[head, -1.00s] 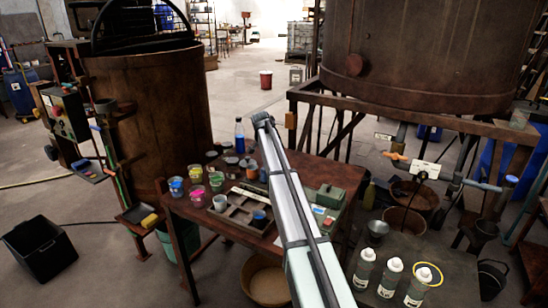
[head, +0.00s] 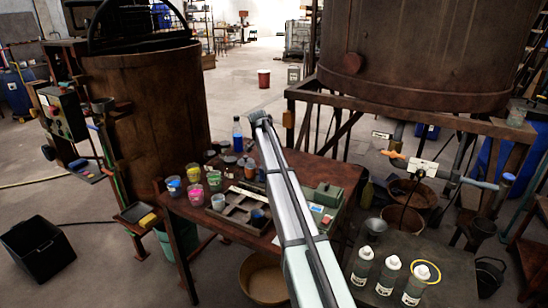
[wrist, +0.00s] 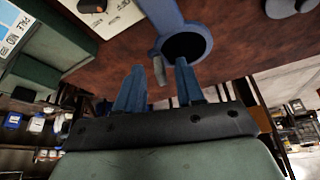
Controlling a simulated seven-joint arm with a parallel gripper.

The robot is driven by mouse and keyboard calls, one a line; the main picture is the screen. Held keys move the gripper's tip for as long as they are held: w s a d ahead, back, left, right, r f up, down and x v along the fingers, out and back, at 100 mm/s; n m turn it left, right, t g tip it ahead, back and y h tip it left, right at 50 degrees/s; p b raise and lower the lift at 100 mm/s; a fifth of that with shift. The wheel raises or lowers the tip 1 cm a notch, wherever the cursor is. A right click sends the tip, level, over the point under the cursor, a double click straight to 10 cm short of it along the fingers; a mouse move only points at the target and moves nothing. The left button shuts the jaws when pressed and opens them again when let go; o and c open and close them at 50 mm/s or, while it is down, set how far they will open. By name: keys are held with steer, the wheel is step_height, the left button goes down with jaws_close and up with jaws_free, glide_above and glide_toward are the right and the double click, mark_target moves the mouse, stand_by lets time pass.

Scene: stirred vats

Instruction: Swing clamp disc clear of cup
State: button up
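In the wrist view, a blue-grey fitting has a round collar (wrist: 187,43) with a dark opening and an arm running up out of the frame. I cannot tell surely whether this collar is the cup or part of the clamp, and I cannot make out the clamp disc. A small grey peg (wrist: 158,70) stands beside the collar. My gripper (wrist: 160,76) has two blue fingers apart, with the peg between or just behind them; I see no firm contact. The right fingertip overlaps the collar's edge. In the head view, my arm hides my gripper.
The brown table (head: 185,207) holds paint cups (head: 194,173), a sectioned tray (head: 238,222), a blue bottle (head: 238,137) and a green box (head: 329,195). Several white-capped bottles (head: 389,275) stand front right. Large rusty vats (head: 150,110) rise behind and beside the table.

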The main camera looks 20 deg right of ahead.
steer(key=shift+r, duration=0.1)
steer(key=v, duration=1.3)
steer(key=shift+a+r, duration=0.2)
steer(key=shift+r, duration=0.1)
